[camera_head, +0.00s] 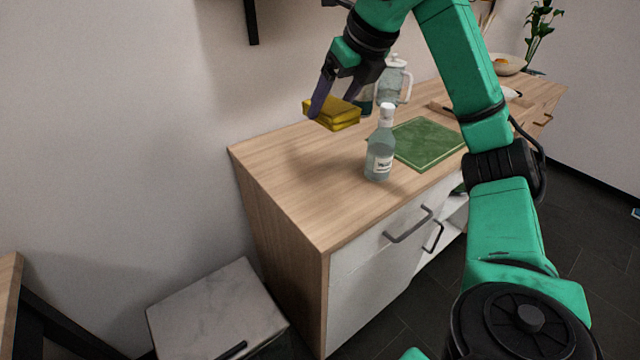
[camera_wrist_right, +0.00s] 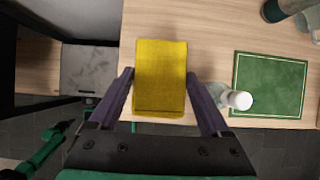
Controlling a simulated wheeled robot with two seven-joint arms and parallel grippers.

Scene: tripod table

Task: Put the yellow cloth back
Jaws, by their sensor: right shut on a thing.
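The yellow cloth (camera_head: 340,114) is a folded block, held up over the left part of the wooden counter (camera_head: 290,190). It also fills the middle of the right wrist view (camera_wrist_right: 161,75). My right gripper (camera_head: 333,108) is shut on it, with one finger on each side; the fingers show in the right wrist view (camera_wrist_right: 160,92) too. The cloth appears raised above the counter top, though the exact gap is hard to tell. My left gripper is not in view.
A clear bottle with a white cap (camera_head: 380,150) stands close to the cloth's right. A green cutting board (camera_head: 425,142) lies behind it, near a glass jug (camera_head: 393,82). A bowl (camera_head: 508,64) stands at the far end. The counter's near left corner is clear.

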